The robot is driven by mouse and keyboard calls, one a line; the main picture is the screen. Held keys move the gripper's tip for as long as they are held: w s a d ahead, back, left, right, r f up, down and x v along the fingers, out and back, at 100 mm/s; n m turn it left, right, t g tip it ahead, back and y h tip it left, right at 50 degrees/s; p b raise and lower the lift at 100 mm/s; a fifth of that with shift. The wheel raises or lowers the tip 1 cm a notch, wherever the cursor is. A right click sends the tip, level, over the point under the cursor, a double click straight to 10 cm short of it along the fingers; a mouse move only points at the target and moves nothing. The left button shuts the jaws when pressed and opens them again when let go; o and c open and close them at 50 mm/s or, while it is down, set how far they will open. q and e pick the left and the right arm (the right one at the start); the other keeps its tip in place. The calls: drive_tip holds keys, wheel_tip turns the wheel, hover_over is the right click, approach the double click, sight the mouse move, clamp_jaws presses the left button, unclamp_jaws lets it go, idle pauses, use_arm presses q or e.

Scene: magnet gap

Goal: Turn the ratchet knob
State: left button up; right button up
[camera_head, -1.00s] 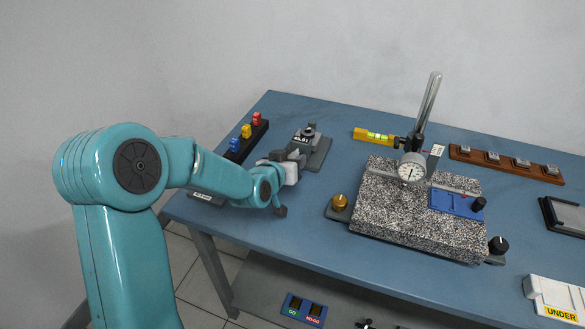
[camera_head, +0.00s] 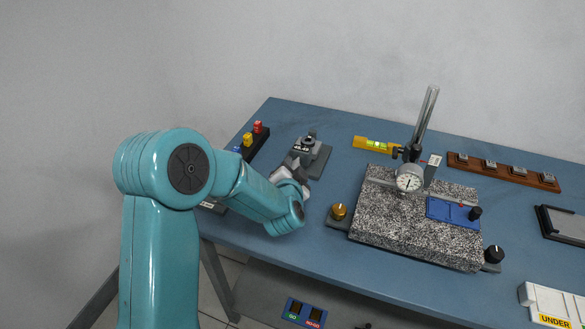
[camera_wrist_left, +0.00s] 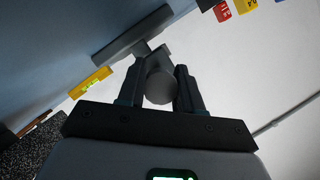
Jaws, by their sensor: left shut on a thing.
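The grey measuring device with a small display (camera_head: 303,149) stands on a dark grey base near the table's back left. In the left wrist view, its grey cylindrical ratchet knob (camera_wrist_left: 159,88) sits between the two dark fingers, end towards the camera. My left gripper (camera_wrist_left: 160,70) is shut on the knob, one finger on each side. In the head view the left gripper (camera_head: 291,176) is at the device's near side, partly behind my own wrist, and the knob is hidden there. The display digits are too small to read surely. My right gripper is not in view.
A rack with red (camera_head: 258,127), yellow and blue blocks stands left of the device. A yellow level (camera_head: 372,143) lies to its right. A speckled granite plate (camera_head: 400,225) with a dial gauge (camera_head: 408,180) and a brass knob (camera_head: 338,211) stands further right.

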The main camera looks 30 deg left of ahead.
use_arm(q)
drive_tip(key=shift+m+y, duration=0.6)
drive_tip(key=shift+m, duration=0.5)
drive_tip(key=shift+f+m+t+y+b, duration=0.1)
drive_tip(key=shift+m+t+y+b, duration=0.2)
drive_tip(key=shift+m+y+b, duration=0.55)
drive_tip(key=m+t+b, duration=0.1)
drive_tip(key=m+b, duration=0.1)
drive_tip(key=m, duration=0.2)
drive_tip(key=shift+y, duration=0.25)
drive_tip(key=shift+m+t+b, duration=0.5)
drive_tip(key=shift+m+b, duration=0.15)
drive_tip(key=shift+m, duration=0.5)
drive_tip(key=shift+d, duration=0.1)
drive_tip(key=o, duration=1)
